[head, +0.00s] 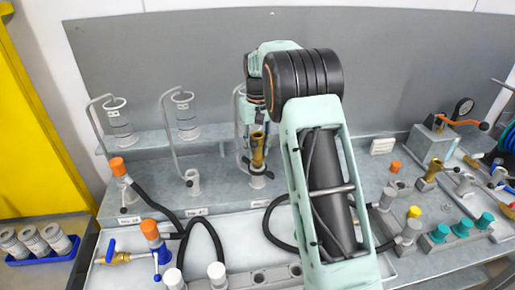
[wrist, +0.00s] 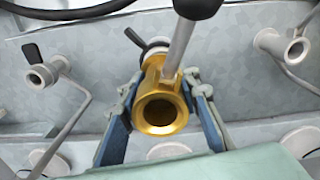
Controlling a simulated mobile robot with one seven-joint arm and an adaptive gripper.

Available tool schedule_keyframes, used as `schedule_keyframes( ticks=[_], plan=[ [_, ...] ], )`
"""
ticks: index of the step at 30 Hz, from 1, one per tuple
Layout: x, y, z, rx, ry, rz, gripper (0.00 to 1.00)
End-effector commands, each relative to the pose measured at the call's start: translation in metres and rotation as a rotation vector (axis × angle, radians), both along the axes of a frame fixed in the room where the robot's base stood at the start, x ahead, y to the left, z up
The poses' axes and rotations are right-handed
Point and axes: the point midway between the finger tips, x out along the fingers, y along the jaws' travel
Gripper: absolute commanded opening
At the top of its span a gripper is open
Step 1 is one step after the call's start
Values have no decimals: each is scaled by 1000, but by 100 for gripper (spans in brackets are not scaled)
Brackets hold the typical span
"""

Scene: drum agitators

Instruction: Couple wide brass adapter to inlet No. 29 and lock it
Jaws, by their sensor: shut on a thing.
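The brass adapter (wrist: 160,112) is held between the two blue fingers of my gripper (wrist: 164,86) in the wrist view, its round open mouth facing the camera. In the head view the adapter (head: 258,151) stands roughly upright below my wrist. Directly beyond it is a grey inlet (head: 257,181) with small dark levers at its sides; it partly shows behind the adapter in the wrist view (wrist: 155,48). I cannot tell whether the adapter is seated on it or just above. The inlet number is not readable; my arm hides much around it.
Other inlets with bent pipes stand to the left (head: 192,181). An orange-capped fitting (head: 150,230) and black hoses (head: 205,225) lie at front left. A second brass piece (head: 433,170) and a gauge unit (head: 435,140) are at right. A grey rod with a dark knob (wrist: 198,8) crosses before the adapter.

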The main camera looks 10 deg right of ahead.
Motion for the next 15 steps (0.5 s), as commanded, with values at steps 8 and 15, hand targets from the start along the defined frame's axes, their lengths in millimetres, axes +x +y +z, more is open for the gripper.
schedule_keyframes(
  ticks=[8, 15],
  plan=[
    [0, 0, -10, 0, 0, 0, 0],
    [1, 0, -19, 0, -2, 0, 0]
  ],
)
